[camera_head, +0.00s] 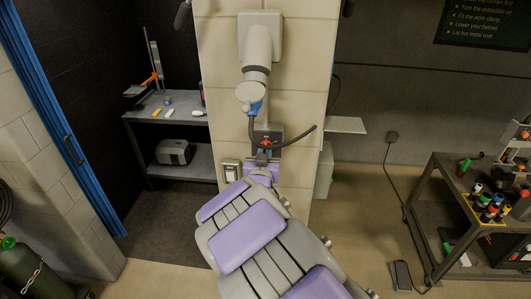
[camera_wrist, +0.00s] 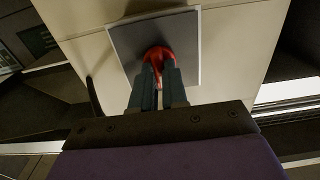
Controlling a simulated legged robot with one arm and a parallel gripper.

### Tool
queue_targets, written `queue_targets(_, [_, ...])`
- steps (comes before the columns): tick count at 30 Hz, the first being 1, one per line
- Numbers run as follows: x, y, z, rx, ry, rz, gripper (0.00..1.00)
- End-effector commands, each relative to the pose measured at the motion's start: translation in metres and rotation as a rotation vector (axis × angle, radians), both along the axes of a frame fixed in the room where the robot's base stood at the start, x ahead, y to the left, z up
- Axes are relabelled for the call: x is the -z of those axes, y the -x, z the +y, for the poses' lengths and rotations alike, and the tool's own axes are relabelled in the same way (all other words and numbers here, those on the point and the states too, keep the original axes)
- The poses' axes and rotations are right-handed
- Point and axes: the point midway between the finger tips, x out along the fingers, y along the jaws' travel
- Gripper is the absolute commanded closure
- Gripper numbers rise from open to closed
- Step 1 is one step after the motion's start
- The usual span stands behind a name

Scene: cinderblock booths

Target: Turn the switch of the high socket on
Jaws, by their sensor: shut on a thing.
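A grey square box (camera_head: 276,137) with a red switch (camera_head: 266,143) is fixed to the front of the block pillar. In the wrist view the box's grey face (camera_wrist: 185,32) fills the upper middle, and the red switch (camera_wrist: 157,52) sits on it. My gripper (camera_wrist: 158,82) is right at the switch, with its two dark fingers on either side of the red handle, shut on it. The finger tips partly cover the handle, so its exact angle is hard to tell. In the head view my gripper (camera_head: 264,153) reaches up to the box from below.
A small pale fitting (camera_head: 231,170) sits lower left on the pillar. A white arm-like fixture (camera_head: 259,45) and a dark cable hang above the box. A grey shelf (camera_head: 178,133) stands left, a pale ledge (camera_head: 345,125) juts out right, and a cart (camera_head: 450,190) stands farther right.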

Motion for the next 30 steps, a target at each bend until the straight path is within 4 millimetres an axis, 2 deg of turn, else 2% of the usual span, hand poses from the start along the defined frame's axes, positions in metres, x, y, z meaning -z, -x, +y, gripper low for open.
queue_targets(11, [0.0043, 0.0003, -0.0003, 0.000, -0.103, -0.004, 1.00])
queue_targets(30, [0.0052, 0.0007, -0.0033, 0.001, -0.672, -0.023, 1.00])
